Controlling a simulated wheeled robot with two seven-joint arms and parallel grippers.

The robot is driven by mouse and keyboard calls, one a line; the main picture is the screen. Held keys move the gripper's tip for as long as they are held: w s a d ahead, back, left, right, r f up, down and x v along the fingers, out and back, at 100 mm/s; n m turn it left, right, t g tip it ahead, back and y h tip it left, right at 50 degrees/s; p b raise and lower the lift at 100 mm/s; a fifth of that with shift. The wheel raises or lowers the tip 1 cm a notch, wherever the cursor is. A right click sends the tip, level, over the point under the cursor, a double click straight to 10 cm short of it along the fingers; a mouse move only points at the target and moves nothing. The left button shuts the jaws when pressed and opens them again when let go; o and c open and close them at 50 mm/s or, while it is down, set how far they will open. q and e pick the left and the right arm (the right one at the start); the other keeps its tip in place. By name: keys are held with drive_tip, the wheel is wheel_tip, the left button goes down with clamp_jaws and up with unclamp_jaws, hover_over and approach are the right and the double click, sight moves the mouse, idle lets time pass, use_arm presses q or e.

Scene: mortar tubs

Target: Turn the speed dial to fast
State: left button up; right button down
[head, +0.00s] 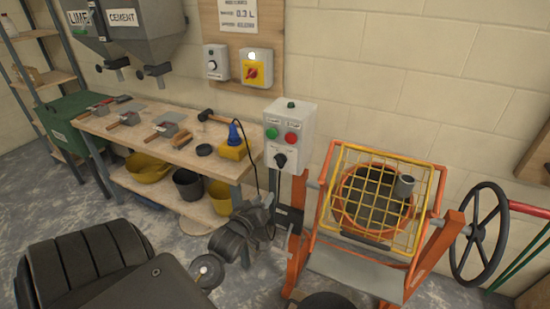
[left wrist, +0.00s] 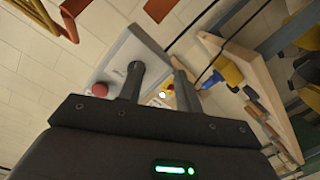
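The grey control box (head: 290,135) is on the wall side, left of the mixer, with a green button (head: 272,133), a red button (head: 291,138) and a black dial (head: 280,160) below them. The dial's setting is too small to read. My left gripper (head: 268,203) is below the box, apart from the dial in the head view. In the left wrist view its two fingers (left wrist: 160,85) are apart with nothing between them. The box (left wrist: 133,45) and red button (left wrist: 99,89) show beyond them; the dial is not clearly made out there. My right gripper is out of view.
The orange mixer with its yellow grid guard (head: 382,195) stands right of the box. A wooden workbench (head: 165,150) with trowels and a yellow-and-blue tool (head: 234,147) is to the left. A black cable hangs between bench and box. Two other knob boxes (head: 215,62) (head: 256,68) are on the wall.

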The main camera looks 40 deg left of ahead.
use_arm(q)
drive_tip(key=t, duration=0.1)
approach(277, 163)
drive_tip(key=s+f, duration=0.1)
drive_tip(key=s, duration=0.1)
drive_tip(key=n, duration=0.1)
drive_tip(key=p+x, duration=0.1)
drive_tip(key=x, duration=0.2)
drive_tip(key=p+x, duration=0.1)
drive_tip(key=x, duration=0.2)
drive_tip(key=r+p+x, duration=0.1)
drive_tip(key=x, duration=0.2)
drive_tip(key=shift+w+d, duration=0.15)
drive_tip(key=shift+w, duration=0.3)
drive_tip(key=shift+w+f, duration=0.1)
drive_tip(key=shift+w, duration=0.45)
